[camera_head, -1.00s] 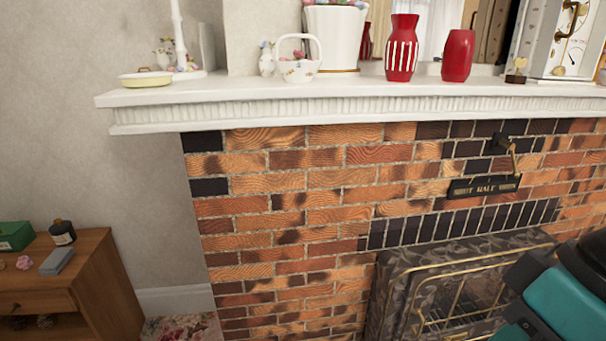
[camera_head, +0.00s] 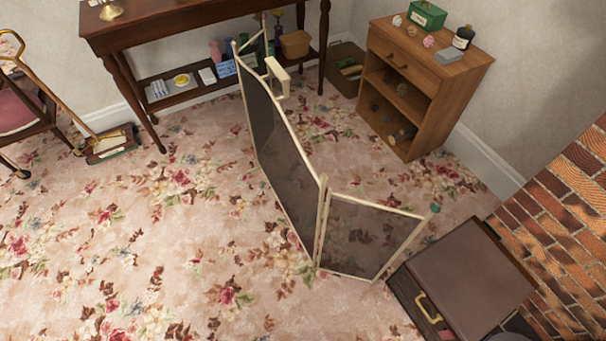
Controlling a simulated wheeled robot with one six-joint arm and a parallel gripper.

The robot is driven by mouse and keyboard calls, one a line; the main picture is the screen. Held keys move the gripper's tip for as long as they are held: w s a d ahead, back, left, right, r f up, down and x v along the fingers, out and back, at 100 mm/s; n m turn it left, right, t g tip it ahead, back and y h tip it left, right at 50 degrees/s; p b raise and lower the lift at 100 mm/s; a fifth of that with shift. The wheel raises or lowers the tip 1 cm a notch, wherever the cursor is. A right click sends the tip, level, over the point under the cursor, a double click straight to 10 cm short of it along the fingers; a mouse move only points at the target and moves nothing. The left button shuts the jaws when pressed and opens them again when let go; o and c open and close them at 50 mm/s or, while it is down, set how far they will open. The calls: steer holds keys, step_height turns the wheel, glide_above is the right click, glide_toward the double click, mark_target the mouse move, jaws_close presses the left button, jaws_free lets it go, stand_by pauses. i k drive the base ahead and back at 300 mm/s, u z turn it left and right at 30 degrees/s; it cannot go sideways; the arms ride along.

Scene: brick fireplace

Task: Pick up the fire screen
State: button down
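The fire screen (camera_head: 290,174) stands upright and unfolded on the floral carpet in the middle of the view. It has a cream frame, dark see-through mesh panels and a cream handle (camera_head: 278,77) at the top of its large middle panel. One side panel (camera_head: 366,235) angles off toward the lower right, and another (camera_head: 258,115) shows at the far end. My gripper is not in view, and nothing is seen touching the screen.
A dark box with a brass handle (camera_head: 464,281) stands at the lower right beside the brick wall (camera_head: 572,225). A wooden cabinet (camera_head: 424,75) and a dark side table (camera_head: 190,22) stand behind. The carpet left of the screen (camera_head: 170,265) is clear.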

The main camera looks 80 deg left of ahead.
mark_target(297, 187)
steer(key=k, duration=0.35)
steer(key=u, duration=1.05)
steer(key=i, duration=0.7)
steer(key=u, duration=3.2)
steer(key=i, duration=2.6)
